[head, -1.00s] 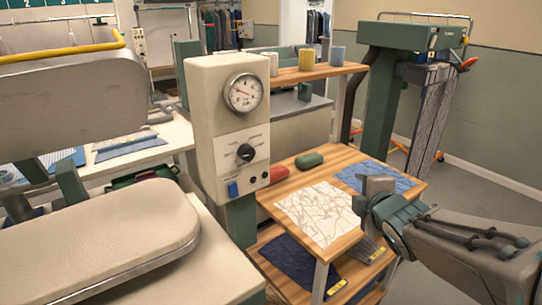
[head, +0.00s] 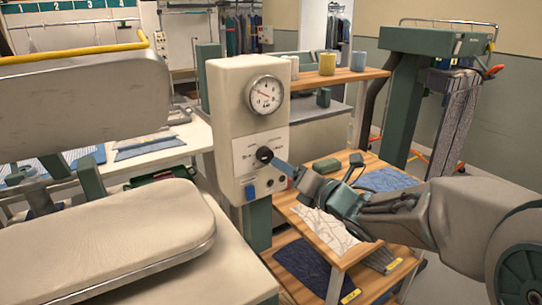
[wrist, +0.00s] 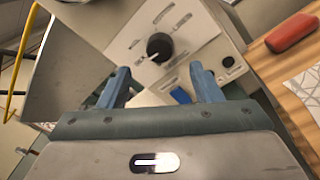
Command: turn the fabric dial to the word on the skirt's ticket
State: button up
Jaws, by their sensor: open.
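The fabric dial (head: 264,154) is a black knob on the white panel of a cream control box (head: 222,105). My gripper (head: 281,166) is in front of the panel, close to the dial's lower right. In the wrist view its blue fingers (wrist: 160,78) are spread apart and empty, with the dial just beyond the gap between them. I cannot tell which garment is the skirt, and no ticket word is readable.
A round gauge (head: 264,94) sits above the dial, and a blue switch (head: 250,192) below it. A padded press board (head: 110,225) is at left. A wooden shelf unit (head: 285,203) at right holds folded cloths, some with yellow tickets (head: 350,296). A red object (wrist: 292,32) lies on it.

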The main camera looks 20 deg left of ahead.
aim_at(269, 157)
jog(key=p+x, duration=0.1)
jog(key=x, duration=0.6)
jog(key=shift+w+a, duration=0.15)
jog(key=shift+f, duration=0.1)
jog(key=c, duration=1)
